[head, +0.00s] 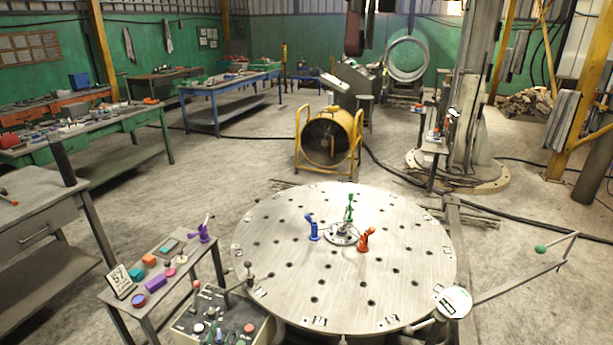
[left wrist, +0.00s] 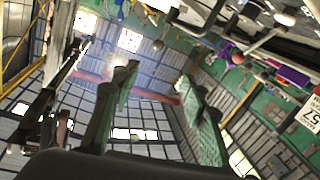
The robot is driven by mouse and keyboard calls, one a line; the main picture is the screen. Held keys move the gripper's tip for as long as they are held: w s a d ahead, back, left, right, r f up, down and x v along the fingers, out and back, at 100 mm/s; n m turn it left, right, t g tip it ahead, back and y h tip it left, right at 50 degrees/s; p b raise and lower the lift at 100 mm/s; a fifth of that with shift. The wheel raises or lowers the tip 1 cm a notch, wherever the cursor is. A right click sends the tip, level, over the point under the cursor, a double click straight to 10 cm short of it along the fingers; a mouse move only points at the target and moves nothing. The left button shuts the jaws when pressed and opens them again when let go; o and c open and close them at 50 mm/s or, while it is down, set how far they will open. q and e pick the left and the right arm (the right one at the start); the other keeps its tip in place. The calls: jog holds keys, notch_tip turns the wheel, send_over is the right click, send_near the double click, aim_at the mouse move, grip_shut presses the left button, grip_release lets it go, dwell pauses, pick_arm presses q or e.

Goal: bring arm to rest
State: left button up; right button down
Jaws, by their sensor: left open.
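My left gripper (left wrist: 157,82) shows in the left wrist view, its two green-padded fingers spread apart with nothing between them. Behind the fingers I see walls and bright windows, upside down. I cannot make out my left gripper in the head view. My right gripper is in neither view.
A round steel table (head: 290,270) carries blue (head: 313,228), green (head: 349,208) and orange (head: 366,240) clamps. A small side table (head: 178,290) holds coloured blocks and a sign (head: 119,281). A control box (head: 215,318) with levers stands beside it. Open floor lies beyond, around a yellow fan (head: 329,140).

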pick_arm(q)
jog(key=s+a+f+g+y, duration=0.2)
jog(key=s+a+f+g, duration=0.15)
jog(key=s+f, duration=0.4)
jog(key=s+a+f+g+y, duration=0.1)
jog(key=s+a+f+g, duration=0.25)
jog(key=s+f, duration=0.4)
jog(key=s+a+f+g, duration=0.15)
jog(key=s+g, duration=0.25)
jog(key=s, duration=1)
jog(key=s+a+f+g, duration=0.15)
jog(key=s+g, duration=0.25)
jog(key=s, duration=1)
jog(key=s+d+f+m+p, duration=0.1)
jog(key=s+f, duration=0.1)
jog(key=f, duration=1.3)
jog(key=s+d+f+p, duration=0.1)
jog(key=s+f, duration=0.2)
jog(key=f, duration=1.2)
jog(key=s+f+g, duration=0.1)
jog(key=s+f, duration=0.6)
jog(key=s, duration=0.2)
jog(key=s+f+m+g, duration=0.1)
jog(key=s+f, duration=0.5)
jog(key=s, duration=0.3)
jog(key=shift+s+f+h+p, duration=0.25)
jog(key=shift+f+h+p, duration=0.05)
jog(key=shift+f+p, duration=0.15)
jog(key=shift+c, duration=0.4)
